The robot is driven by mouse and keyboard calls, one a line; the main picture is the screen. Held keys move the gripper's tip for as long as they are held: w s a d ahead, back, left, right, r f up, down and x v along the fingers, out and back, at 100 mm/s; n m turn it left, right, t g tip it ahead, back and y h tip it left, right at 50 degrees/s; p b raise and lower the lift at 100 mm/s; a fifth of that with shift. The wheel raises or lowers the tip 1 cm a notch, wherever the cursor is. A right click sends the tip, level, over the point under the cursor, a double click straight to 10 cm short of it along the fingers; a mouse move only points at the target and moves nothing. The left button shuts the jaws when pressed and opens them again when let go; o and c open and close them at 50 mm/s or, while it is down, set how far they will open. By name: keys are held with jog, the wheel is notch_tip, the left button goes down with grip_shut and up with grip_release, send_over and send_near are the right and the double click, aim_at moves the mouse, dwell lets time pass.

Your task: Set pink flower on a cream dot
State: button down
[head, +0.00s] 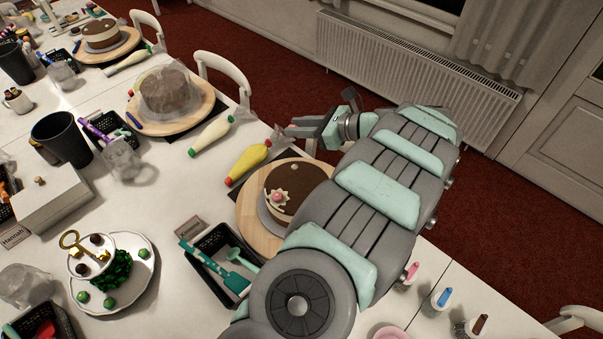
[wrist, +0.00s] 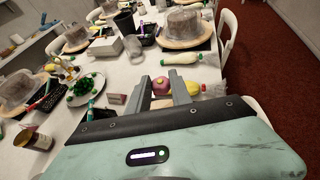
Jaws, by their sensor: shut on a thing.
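My gripper (head: 289,127) is above the table's far edge, behind the nearest cake and apart from it. In the wrist view my gripper (wrist: 163,87) is shut on a round pink thing, seemingly the pink flower (wrist: 160,86), between its fingertips. The flower cannot be made out at the fingers in the head view. The nearest cake (head: 291,183) has a brown top and cream side on a wooden round board (head: 247,212). Cream decoration (head: 270,194) with a pink piece (head: 278,197) shows at its left. My arm hides the cake's right part, and any cream dots there.
A yellow piping bag (head: 248,162) and a pale one (head: 211,134) lie left of my gripper. A black tray with teal tools (head: 234,281) stands in front of the cake. A covered brown cake (head: 166,92) is farther back. A white chair (head: 222,70) stands beyond the table.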

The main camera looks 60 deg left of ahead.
send_over(299, 169)
notch_tip(299, 169, down, 10)
jog(key=shift+d+r+p, duration=0.1)
jog(key=shift+r+p, duration=0.05)
jog(key=shift+p, duration=0.15)
jog(key=shift+f+b, duration=0.3)
jog(key=shift+f, duration=2)
jog(key=shift+f, duration=0.15)
jog(key=shift+f, duration=0.1)
jog(key=c, duration=1.2)
grip_release()
jog(key=shift+o, duration=0.2)
jog(key=shift+r, duration=0.2)
jog(key=v, duration=1.2)
